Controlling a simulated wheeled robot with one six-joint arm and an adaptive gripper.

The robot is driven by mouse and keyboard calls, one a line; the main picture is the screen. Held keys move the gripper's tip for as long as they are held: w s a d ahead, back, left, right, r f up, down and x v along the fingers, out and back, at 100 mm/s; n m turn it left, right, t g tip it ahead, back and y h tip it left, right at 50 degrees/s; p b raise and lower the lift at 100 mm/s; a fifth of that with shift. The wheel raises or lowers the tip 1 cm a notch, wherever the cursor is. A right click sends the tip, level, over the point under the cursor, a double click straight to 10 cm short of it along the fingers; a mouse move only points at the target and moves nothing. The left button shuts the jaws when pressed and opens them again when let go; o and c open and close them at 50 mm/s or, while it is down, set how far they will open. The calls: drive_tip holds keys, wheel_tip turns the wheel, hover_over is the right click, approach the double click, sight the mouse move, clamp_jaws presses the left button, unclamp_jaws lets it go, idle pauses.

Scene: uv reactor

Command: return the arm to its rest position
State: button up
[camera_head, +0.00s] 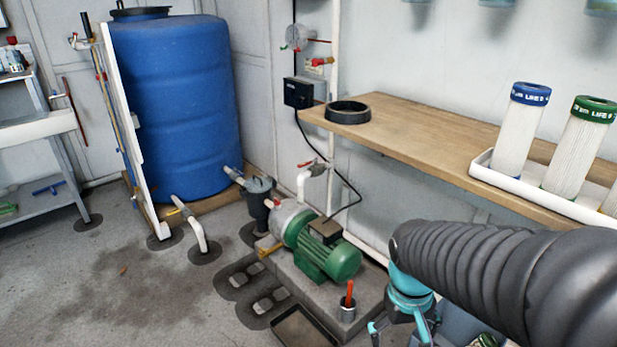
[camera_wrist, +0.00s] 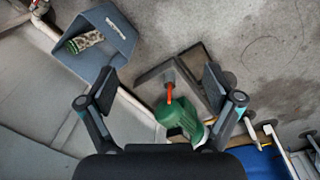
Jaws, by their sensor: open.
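My arm (camera_head: 500,275) reaches in from the right of the head view, dark and ribbed, with teal parts of my gripper (camera_head: 402,322) below its end. In the wrist view my gripper (camera_wrist: 160,84) has its two fingers spread wide, with nothing between them. The fingers point down over the floor near the green pump (camera_wrist: 183,121). The pump also shows in the head view (camera_head: 330,258), left of my gripper. Part of my gripper is hidden behind the arm and cut off by the lower edge.
A wooden shelf (camera_head: 430,135) with a white tray (camera_head: 520,190) of filter cartridges runs above the arm. A grey bin (camera_wrist: 112,28) holds a green-ended cartridge (camera_wrist: 86,41). A dark tray (camera_head: 303,330) and a cup with an orange-handled tool (camera_head: 348,310) sit by the pump.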

drive_tip(key=s+a+r+m+t+y, duration=0.1)
drive_tip(key=s+r+t, duration=0.3)
drive_tip(key=r, duration=0.7)
drive_tip(key=shift+t, duration=0.7)
